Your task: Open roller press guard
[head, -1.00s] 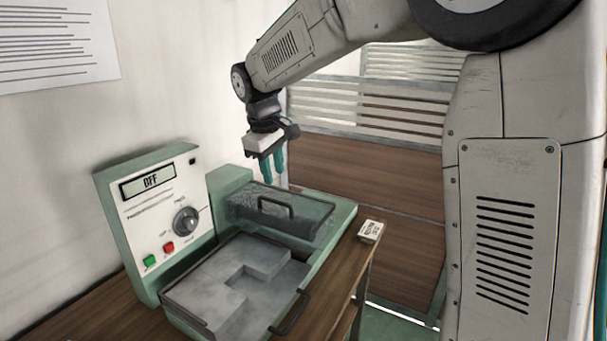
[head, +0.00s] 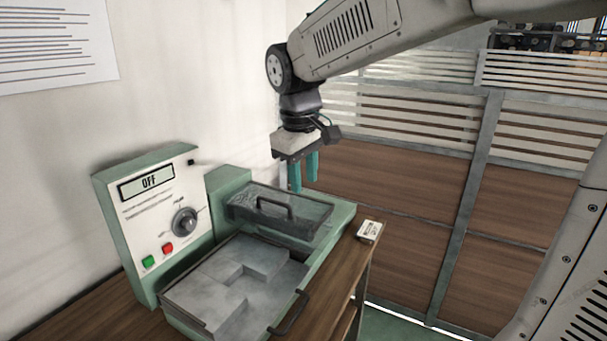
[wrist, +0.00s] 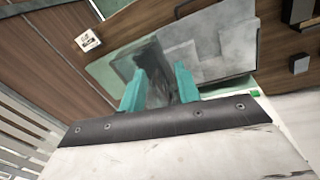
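The roller press (head: 215,187) is a green machine on a wooden table, with a control panel (head: 158,215) whose display reads OFF. Its guard (head: 312,219) is a dark see-through cover with a black handle (head: 273,207), lying down over the rear part of the press. My gripper (head: 304,183) hangs above the guard's far edge, fingers pointing down, apart from it. In the wrist view my gripper's teal fingers (wrist: 158,82) are spread with nothing between them, and the dark guard (wrist: 150,62) shows beyond them.
A tray (head: 225,280) with grey stepped blocks and a front handle (head: 290,314) fills the press's near part. A small white box (head: 370,231) sits on the table's right edge. A slatted wood partition (head: 400,180) stands behind.

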